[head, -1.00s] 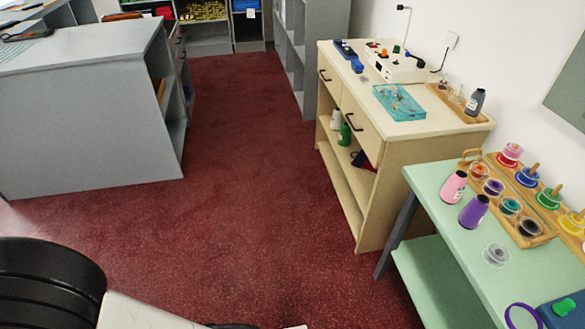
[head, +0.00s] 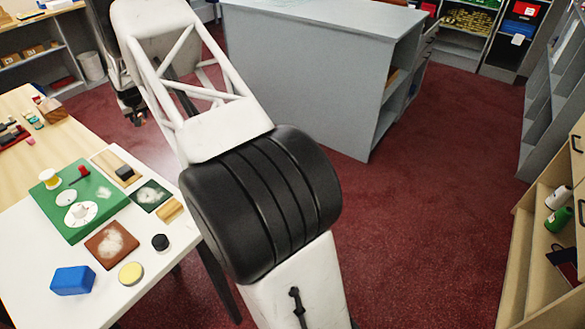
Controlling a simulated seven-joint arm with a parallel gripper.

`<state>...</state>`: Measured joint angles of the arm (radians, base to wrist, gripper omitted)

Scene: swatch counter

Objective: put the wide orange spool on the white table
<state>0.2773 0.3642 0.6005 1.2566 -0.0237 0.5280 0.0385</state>
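The white table (head: 30,265) is at the lower left of the head view, beside my arm. A green board (head: 112,200) on it carries a small yellow-and-white spool (head: 50,179), pale discs and a red piece. A blue block (head: 73,280), a brown square (head: 111,244), a round yellow pad (head: 131,273) and a small black jar (head: 160,242) also lie on the table. I see no wide orange spool in this view.
A pale wooden table (head: 62,143) adjoins the white one at the back left. A grey counter (head: 310,70) stands behind my arm. A wooden cabinet (head: 520,255) with white and green bottles is at the right edge. Red carpet (head: 425,210) is open between counter and cabinet.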

